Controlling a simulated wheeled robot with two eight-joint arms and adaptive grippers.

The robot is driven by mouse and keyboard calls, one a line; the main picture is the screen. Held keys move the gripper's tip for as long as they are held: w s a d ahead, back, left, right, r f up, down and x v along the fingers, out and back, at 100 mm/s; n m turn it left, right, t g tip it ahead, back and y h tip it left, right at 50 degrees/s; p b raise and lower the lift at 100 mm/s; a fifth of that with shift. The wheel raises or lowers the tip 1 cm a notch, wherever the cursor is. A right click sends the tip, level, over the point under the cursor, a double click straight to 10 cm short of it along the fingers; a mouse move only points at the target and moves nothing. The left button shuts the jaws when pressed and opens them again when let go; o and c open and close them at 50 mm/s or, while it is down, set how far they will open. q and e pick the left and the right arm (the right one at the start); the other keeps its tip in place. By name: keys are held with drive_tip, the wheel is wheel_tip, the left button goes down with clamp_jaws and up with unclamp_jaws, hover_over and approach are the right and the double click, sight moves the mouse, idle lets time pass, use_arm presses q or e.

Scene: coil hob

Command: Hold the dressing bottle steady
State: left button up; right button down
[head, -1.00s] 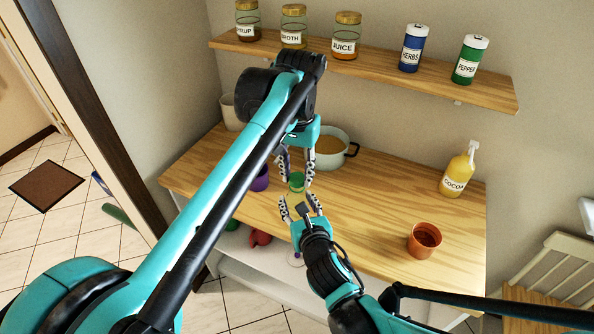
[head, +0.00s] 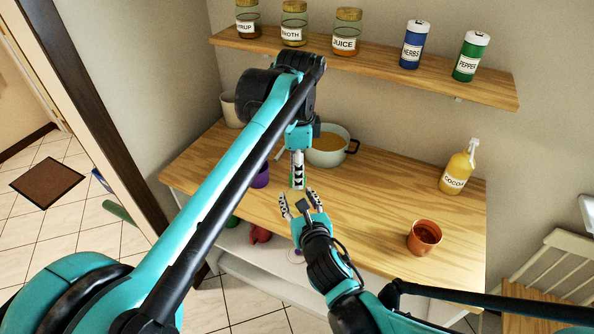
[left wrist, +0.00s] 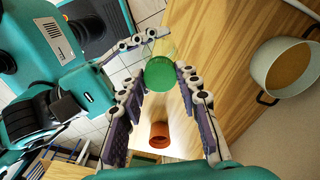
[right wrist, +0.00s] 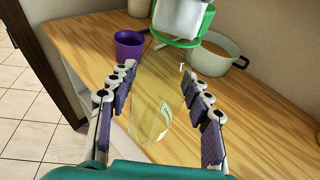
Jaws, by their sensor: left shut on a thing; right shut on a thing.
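The dressing bottle (right wrist: 152,105) is see-through and faintly yellow, and stands between the fingers of my right gripper (right wrist: 158,75), which is shut on it. Its green cap (left wrist: 160,74) shows in the left wrist view between the fingertips of my left gripper (left wrist: 163,72), which is shut on it from above. In the head view the left gripper (head: 297,186) points down just above the right gripper (head: 303,202), close to the counter's front edge. The bottle is mostly hidden there. In the right wrist view a white part covers some of the green.
A purple cup (head: 261,177) and a pot of orange-brown liquid (head: 327,158) stand behind the grippers on the wooden counter (head: 380,190). An orange cup (head: 423,240) and a cocoa bottle (head: 457,175) are to the right. A shelf (head: 400,72) with jars hangs above.

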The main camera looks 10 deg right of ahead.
use_arm(q)
drive_tip(key=m, duration=1)
drive_tip(key=shift+w, duration=0.1)
drive_tip(key=m, duration=0.4)
drive_tip(key=shift+d+m, duration=0.1)
drive_tip(key=shift+m, duration=0.3)
drive_tip(key=m, duration=0.4)
drive_tip(key=o, duration=0.7)
drive_tip(key=shift+c, duration=0.2)
drive_tip(key=shift+r, duration=0.1)
